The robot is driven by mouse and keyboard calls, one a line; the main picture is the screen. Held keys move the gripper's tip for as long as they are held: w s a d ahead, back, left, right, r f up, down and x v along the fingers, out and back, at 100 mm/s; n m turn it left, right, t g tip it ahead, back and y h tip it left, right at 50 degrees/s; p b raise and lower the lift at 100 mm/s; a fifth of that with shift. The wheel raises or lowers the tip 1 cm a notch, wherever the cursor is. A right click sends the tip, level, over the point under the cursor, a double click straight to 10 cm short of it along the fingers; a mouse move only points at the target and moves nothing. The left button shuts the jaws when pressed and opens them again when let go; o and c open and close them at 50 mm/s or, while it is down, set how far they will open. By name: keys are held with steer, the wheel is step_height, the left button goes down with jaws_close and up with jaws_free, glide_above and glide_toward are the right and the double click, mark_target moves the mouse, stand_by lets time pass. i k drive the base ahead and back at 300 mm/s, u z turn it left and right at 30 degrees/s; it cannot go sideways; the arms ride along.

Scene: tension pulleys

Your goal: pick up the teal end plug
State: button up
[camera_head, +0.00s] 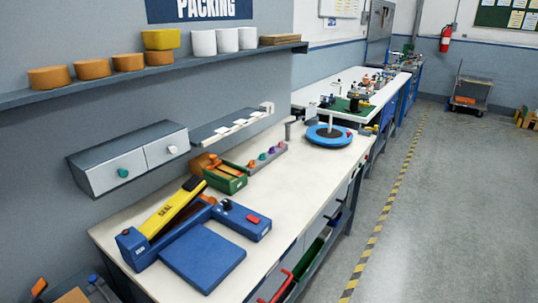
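A grey rack (232,179) on the white workbench holds a row of small coloured plugs. Another teal-looking piece (272,150) and a purple one (279,145) are farther along. A teal round piece (123,173) also shows on the front of the grey wall cabinet (130,140). The pieces are too small to tell which is the end plug. My gripper is not in view.
A green box (226,183) stands in front of the rack. A blue sealing device with a yellow arm (172,208) and a blue plate (203,257) fill the near bench. A blue round turntable (329,134) is at the far end. The bench between is clear.

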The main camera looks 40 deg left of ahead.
mark_target(261, 156)
steer(key=i, duration=2.9)
steer(key=u, duration=2.2)
